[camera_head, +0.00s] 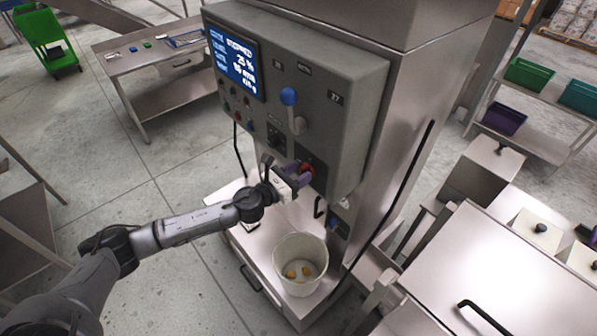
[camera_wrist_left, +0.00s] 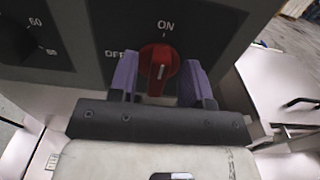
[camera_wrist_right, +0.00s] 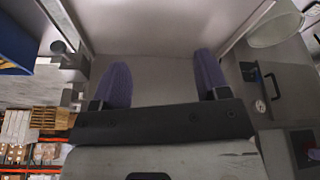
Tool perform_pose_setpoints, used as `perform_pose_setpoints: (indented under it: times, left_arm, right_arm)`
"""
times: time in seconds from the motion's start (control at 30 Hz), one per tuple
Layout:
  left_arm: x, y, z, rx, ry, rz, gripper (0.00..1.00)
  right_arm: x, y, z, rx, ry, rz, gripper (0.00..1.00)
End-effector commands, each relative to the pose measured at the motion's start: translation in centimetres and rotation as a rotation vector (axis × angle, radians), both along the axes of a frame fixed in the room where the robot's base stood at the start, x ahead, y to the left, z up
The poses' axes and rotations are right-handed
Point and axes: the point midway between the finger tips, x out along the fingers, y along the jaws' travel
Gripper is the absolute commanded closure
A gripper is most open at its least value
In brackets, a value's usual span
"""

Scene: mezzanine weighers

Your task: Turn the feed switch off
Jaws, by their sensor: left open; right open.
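The feed switch (camera_wrist_left: 159,68) is a red rotary knob on a dark plate marked ON above and OFF to the left. Its white line points up toward ON, tilted slightly right in the left wrist view. In the head view the switch (camera_head: 306,169) shows low on the grey control box, partly behind my left gripper (camera_head: 290,180). My left gripper (camera_wrist_left: 160,85) is open, with one purple finger on each side of the knob; whether they touch it I cannot tell. My right gripper (camera_wrist_right: 162,85) is open and empty, facing a plain metal surface.
A white bucket (camera_head: 301,250) with a few yellowish pieces stands below the switch. A dial (camera_wrist_left: 18,40) sits left of the switch. Metal benches stand at the right.

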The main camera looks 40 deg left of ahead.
Motion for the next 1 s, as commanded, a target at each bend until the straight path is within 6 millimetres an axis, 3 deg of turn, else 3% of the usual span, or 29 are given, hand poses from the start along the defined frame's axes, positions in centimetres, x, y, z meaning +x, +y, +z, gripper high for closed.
perform_pose_setpoints:
  times: [0.3, 0.77, 1.0]
  left_arm:
    - [0.12, -0.05, -0.01, 0.0, 0.0, 0.0, 0.55]
    - [0.11, -0.04, 0.01, 0.0, 0.0, 0.0, 0.99]
    - [0.11, -0.02, 0.02, -0.013, 0.001, 0.0, 1.0]
  right_arm:
    - [-0.01, -0.12, 0.0, -0.004, 0.0, 0.003, 0.31]
    - [-0.02, -0.31, 0.0, -0.011, 0.0, 0.007, 0.31]
    - [-0.02, -0.17, 0.01, -0.007, 0.0, 0.004, 0.31]
